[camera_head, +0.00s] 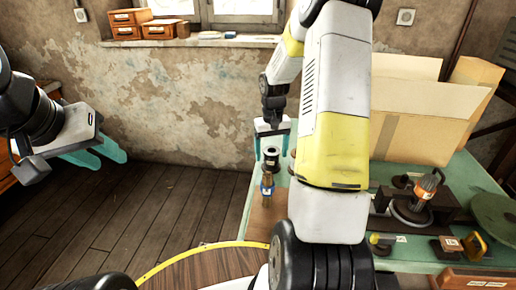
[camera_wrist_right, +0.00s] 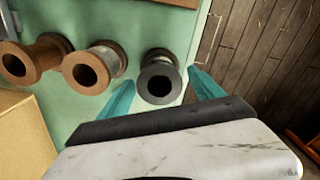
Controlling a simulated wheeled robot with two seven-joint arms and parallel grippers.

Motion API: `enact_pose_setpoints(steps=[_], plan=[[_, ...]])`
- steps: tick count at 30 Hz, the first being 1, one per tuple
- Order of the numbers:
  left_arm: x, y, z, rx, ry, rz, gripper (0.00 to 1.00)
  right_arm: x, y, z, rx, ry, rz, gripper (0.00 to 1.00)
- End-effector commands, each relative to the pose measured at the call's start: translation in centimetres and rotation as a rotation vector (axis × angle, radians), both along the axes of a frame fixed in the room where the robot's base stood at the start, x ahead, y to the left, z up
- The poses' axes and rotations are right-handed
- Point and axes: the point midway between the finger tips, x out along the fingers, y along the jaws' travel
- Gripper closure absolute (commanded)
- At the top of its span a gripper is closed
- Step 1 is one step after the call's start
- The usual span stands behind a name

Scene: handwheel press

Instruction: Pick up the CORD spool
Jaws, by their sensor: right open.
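Three spools stand on the green table in the right wrist view: a dark grey one (camera_wrist_right: 158,78), a tan-brown one (camera_wrist_right: 95,68) and a darker brown one (camera_wrist_right: 35,58). No label can be read, so I cannot tell which is the CORD spool. My right gripper (camera_head: 270,143) is open, its teal fingers on either side of the dark spool, which also shows in the head view (camera_head: 271,157). I cannot tell whether they touch it. The other spools are mostly hidden behind my right arm in the head view. My left gripper (camera_head: 100,154) is open and empty above the floor.
A small bottle (camera_head: 267,186) stands in front of the dark spool. Cardboard boxes (camera_head: 425,115) stand at the back right of the green table (camera_head: 240,225). An orange-topped tool (camera_head: 425,190) and small blocks lie at right. The floor at left is clear.

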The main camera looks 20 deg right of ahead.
Motion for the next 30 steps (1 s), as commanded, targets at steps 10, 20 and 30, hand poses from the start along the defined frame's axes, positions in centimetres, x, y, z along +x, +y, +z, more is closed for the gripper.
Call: enact_pose_setpoints(steps=[10,20,30], plan=[[0.0,0.0,0.0,0.0,0.0,0.0,0.64,0.0,0.0,0.0,0.0,0.0,0.0,0.54],[0.0,0.0,0.0,0.0,0.0,0.0,0.64,0.0,0.0,0.0,0.0,-0.001,0.0,0.95],[0.0,0.0,0.0,0.0,0.0,0.0,0.64,0.1,0.0,3.4,-0.002,-0.006,-0.001,0.95]])
